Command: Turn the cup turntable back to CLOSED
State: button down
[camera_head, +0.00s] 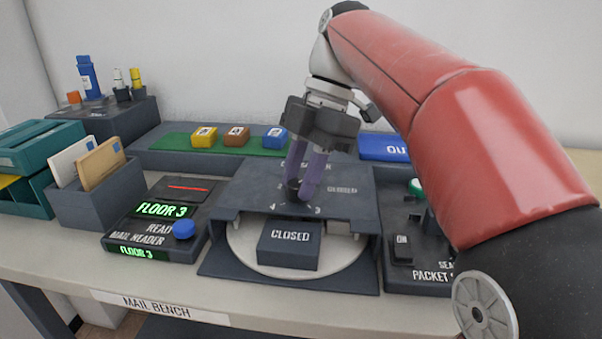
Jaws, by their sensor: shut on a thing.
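The cup turntable (243,246) is a pale round disc under a dark grey housing (252,191). A dark block marked CLOSED (289,244) sits on the disc and faces the front opening. The housing top carries a dial with CLOSED at its right and the numbers 4 and 3 at its front. My gripper (304,190) points down over this dial, its purple fingers shut on a dark knob (292,190) that they mostly hide. I cannot tell which mark the knob points to.
Left of the housing is a mail header reader (150,228) with a blue button and FLOOR 3 displays. Right is a packet station (418,275) with an ON switch. Behind, a green mat (172,142) holds three coloured blocks. My red arm covers the right side.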

jog(key=shift+r, duration=0.1)
jog(key=c, duration=1.1)
grip_release()
